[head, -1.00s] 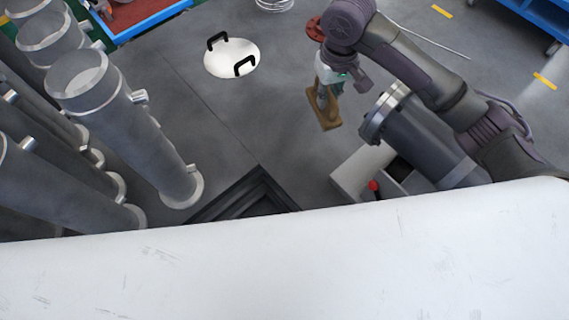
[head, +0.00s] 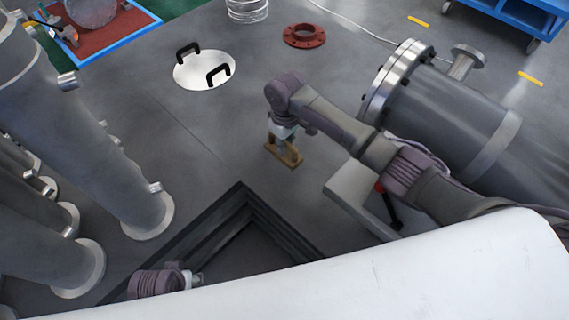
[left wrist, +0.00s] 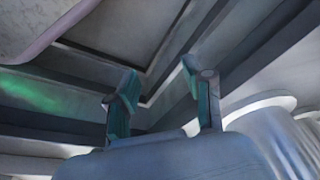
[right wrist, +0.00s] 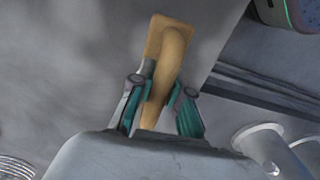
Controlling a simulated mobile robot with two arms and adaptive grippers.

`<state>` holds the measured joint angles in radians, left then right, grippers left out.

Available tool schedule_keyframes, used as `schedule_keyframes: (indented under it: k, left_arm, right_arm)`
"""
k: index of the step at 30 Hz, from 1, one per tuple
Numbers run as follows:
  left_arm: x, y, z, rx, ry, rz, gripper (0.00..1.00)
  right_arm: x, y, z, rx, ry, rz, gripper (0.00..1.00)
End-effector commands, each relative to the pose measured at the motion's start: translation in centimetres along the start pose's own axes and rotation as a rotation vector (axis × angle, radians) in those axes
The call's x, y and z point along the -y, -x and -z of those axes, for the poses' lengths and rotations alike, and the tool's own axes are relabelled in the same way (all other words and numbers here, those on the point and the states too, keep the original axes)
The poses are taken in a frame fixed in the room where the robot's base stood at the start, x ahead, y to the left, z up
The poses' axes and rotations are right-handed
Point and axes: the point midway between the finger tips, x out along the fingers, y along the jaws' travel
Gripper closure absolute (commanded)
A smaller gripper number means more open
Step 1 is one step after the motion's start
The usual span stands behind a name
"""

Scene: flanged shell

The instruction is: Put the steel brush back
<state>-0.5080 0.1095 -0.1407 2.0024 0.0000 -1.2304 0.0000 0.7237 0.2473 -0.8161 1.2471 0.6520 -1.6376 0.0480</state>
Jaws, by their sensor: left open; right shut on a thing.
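My left gripper (head: 197,279) is low by the floor pit, partly hidden behind my white body. In the left wrist view its two fingers (left wrist: 160,95) are apart with nothing between them.
The grey open box (head: 350,187) holds a red-and-black tool (head: 388,205). A flanged shell (head: 440,115) lies behind it at right. A dark-framed floor pit (head: 243,195) lies front centre. Tall pipes (head: 100,150) stand left. A white lid (head: 205,75) and red flange (head: 304,36) lie behind.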

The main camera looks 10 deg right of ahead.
Motion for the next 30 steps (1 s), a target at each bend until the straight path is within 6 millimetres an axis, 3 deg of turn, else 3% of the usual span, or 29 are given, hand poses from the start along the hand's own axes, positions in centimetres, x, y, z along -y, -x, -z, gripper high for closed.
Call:
schedule_keyframes:
  k: [3, 17, 29, 30]
  left_arm:
    - [0.1, 1.7, 0.5, -0.012, 0.002, 0.002, 0.48]
    - [0.3, 7.1, 1.3, -0.039, 0.005, 0.007, 0.48]
    - [0.3, 7.5, 1.3, -0.038, 0.006, 0.007, 0.48]
    - [0.3, 7.5, 1.3, -0.039, 0.006, 0.007, 0.48]
  right_arm:
    - [0.0, -2.0, 0.0, 0.0, -0.001, 0.0, 1.0]
    - [0.0, -6.3, 0.0, -0.001, -0.001, 0.0, 1.0]
    - [0.1, -6.6, 0.0, -0.001, -0.001, 0.0, 1.0]
    - [0.1, -6.7, 0.0, -0.001, -0.001, 0.0, 0.82]
